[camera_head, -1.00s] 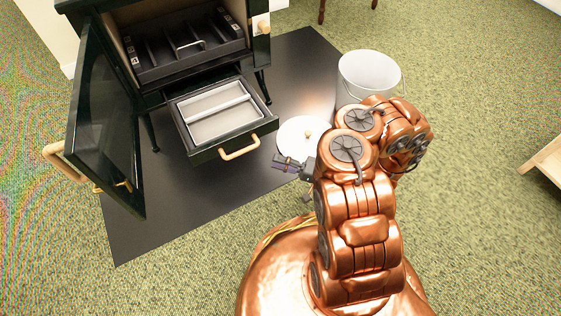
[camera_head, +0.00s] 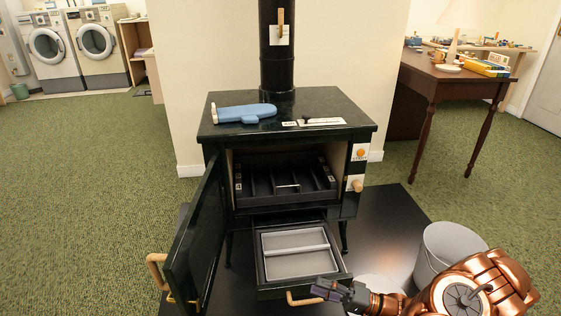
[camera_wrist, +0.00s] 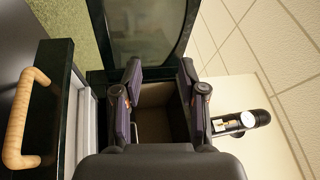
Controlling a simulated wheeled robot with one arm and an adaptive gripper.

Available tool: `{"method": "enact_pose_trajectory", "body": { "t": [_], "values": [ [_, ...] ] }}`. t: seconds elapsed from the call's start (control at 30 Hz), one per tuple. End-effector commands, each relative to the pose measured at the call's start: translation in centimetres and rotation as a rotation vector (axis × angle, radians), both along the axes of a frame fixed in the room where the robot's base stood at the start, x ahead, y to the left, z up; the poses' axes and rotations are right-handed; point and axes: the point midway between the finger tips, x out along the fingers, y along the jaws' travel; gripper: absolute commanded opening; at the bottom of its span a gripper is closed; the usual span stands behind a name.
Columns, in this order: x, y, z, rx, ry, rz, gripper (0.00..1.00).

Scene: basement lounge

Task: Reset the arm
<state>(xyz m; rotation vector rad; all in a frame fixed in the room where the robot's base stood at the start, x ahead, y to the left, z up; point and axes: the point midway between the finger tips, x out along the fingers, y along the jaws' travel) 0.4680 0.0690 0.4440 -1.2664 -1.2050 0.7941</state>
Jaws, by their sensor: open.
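My gripper (camera_head: 328,290) is low in the head view, just in front of the stove's open lower drawer (camera_head: 262,284) near its right front corner. In the wrist view, my gripper (camera_wrist: 160,78) has its two dark fingers spread with nothing between them. The dark green stove (camera_head: 352,118) stands with its door (camera_head: 205,225) swung open to the left. The stove opening shows between the fingers in the wrist view, some way off. Most of my arm is outside the head view.
A grey bucket (camera_head: 440,245) and a partly hidden white lid (camera_head: 380,284) are beside my arm. A blue oven mitt (camera_head: 243,113) lies on the stove. The drawer handle (camera_wrist: 25,118) is at left in the wrist view. A wooden table (camera_head: 430,80) stands back right.

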Motion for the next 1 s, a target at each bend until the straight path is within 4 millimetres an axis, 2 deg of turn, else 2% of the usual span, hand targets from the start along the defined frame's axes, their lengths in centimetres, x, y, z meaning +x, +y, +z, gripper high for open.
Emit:
{"method": "enact_pose_trajectory", "body": {
  "t": [0.03,0.4,0.7,1.0],
  "values": [
    [-0.1,0.9,3.2,0.0,-0.01,0.047,0.41],
    [-3.9,5.9,16.4,-0.089,-0.001,0.374,0.41],
    [-8.5,8.3,24.9,-0.254,0.029,0.595,0.41],
    [-13.5,9.0,31.6,-0.48,0.073,0.755,0.41]
  ]
}}
